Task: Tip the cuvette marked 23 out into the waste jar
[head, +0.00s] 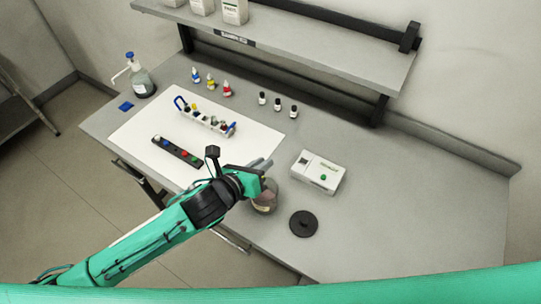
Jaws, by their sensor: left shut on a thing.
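My left gripper (266,164) reaches in from the lower left, its grey fingers just above and behind the waste jar (265,201). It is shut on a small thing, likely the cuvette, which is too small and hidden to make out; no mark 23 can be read. The jar is clear, stands near the bench's front edge with its top partly hidden by my gripper, and seems to hold some brownish-pink contents. A white rack (207,120) with several small coloured-top items stands on the white mat. My right gripper is not in view.
A black disc (303,224) lies nearby. A dark strip (177,151) with coloured spots lies on the mat (136,137). Small bottles stand behind. The bench's right side is clear.

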